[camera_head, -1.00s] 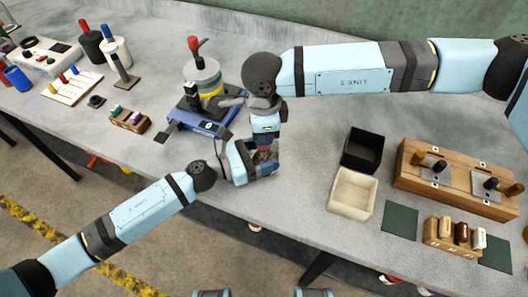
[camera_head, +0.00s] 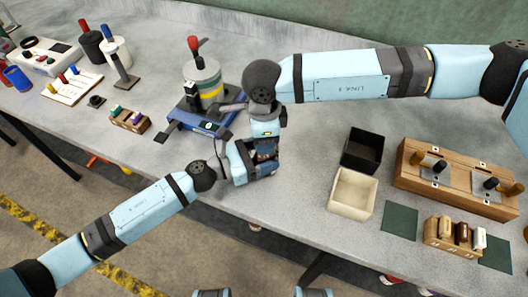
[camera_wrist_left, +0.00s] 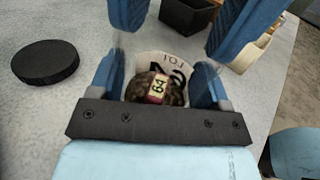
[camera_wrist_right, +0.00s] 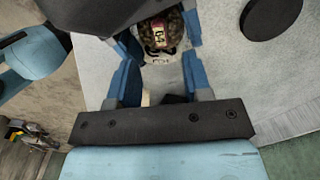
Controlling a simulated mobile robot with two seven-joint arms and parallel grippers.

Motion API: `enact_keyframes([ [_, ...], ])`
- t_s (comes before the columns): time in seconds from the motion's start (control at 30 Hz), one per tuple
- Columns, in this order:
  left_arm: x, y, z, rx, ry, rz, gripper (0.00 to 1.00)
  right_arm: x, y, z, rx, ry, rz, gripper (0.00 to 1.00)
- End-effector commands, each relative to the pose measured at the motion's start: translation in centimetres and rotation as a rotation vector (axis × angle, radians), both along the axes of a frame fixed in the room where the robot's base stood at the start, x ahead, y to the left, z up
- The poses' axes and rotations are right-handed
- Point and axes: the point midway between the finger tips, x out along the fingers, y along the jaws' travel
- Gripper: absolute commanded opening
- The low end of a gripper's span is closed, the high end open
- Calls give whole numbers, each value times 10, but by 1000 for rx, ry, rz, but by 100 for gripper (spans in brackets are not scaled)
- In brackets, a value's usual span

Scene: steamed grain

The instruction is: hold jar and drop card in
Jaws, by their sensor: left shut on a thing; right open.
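The open jar (camera_wrist_left: 139,90) holds dark brown grainy stuff and has a white label with LOT lettering (camera_wrist_left: 165,65). My left gripper (camera_wrist_left: 155,80) is shut around the jar. A small red and cream card marked 64 (camera_wrist_left: 158,88) shows against the brown stuff, seemingly inside the jar; its exact depth is unclear. The card also shows in the right wrist view (camera_wrist_right: 155,38). My right gripper (camera_wrist_right: 160,80) is open and empty, close to the jar. In the head view the jar is mostly hidden by the grippers. A black round lid (camera_wrist_left: 45,62) lies on the table.
A black box (camera_head: 362,150) and a cream box (camera_head: 353,192) stand right of the grippers. A blue device with a stacked column (camera_head: 205,90) stands just behind them. A wooden rack (camera_head: 455,180) is at the right. Clear table lies between grippers and boxes.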

Motion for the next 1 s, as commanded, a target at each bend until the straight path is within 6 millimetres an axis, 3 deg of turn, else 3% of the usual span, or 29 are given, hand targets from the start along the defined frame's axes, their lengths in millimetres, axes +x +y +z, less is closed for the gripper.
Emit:
enact_keyframes([
  [0.17, 0, 0, 0, 0, 0, 0, 37, 1, 0, 23, 2, -4, 0, 45],
  [0.4, 0, 0, 0, 0, 0, 0, 37, 1, 0, 74, 2, -4, 0, 45],
  [0.6, 0, 0, 0, 0, 0, 0, 37, 1, 0, 107, 1, -3, 0, 45],
  [1.0, 0, 0, 0, 0, 0, 0, 37, 0, 0, 119, 0, 0, 0, 45],
])
